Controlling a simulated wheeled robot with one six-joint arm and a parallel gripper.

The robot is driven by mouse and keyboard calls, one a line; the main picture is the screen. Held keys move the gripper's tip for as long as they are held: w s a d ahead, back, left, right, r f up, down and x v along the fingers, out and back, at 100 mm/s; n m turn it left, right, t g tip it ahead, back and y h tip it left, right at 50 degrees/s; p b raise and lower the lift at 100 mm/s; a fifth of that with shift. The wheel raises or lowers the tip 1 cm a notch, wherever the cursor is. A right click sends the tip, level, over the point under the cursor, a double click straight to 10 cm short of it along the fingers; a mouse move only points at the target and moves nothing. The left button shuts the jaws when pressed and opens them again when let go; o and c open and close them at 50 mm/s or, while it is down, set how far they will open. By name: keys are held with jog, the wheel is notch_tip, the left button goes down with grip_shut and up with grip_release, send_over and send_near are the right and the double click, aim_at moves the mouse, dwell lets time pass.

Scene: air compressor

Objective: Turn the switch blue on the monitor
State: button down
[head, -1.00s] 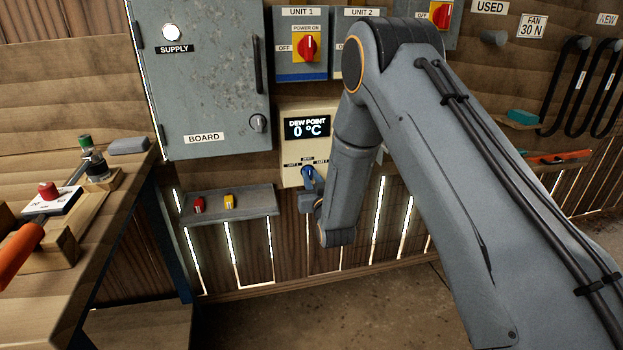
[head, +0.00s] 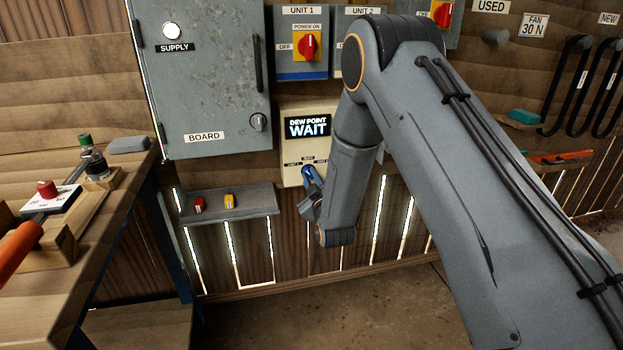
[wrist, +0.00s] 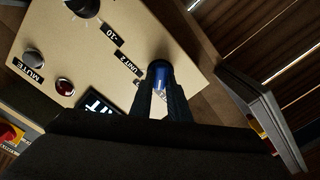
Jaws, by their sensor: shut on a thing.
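The dew point monitor (head: 296,149) is a cream box on the wall below the UNIT 1 panel. Its dark display (head: 308,127) reads DEW POINT WAIT. The blue switch (head: 308,174) is a knob low on its face, and it also shows in the wrist view (wrist: 159,75). My gripper (wrist: 163,92) is shut on the blue switch, with a finger on each side of it. In the head view my forearm hides the right part of the monitor. In the wrist view the panel appears strongly rotated, with the label UNIT 2 beside the switch.
A grey shelf (head: 255,203) with a red and a yellow item juts out below left. The supply cabinet (head: 205,85) is above left.

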jog(key=shift+n, duration=1.1)
jog(key=c, duration=1.7)
grip_release()
jog(key=shift+s, duration=0.15)
jog(key=v, duration=0.7)
jog(key=shift+s+d, duration=0.1)
jog(key=shift+s, duration=0.2)
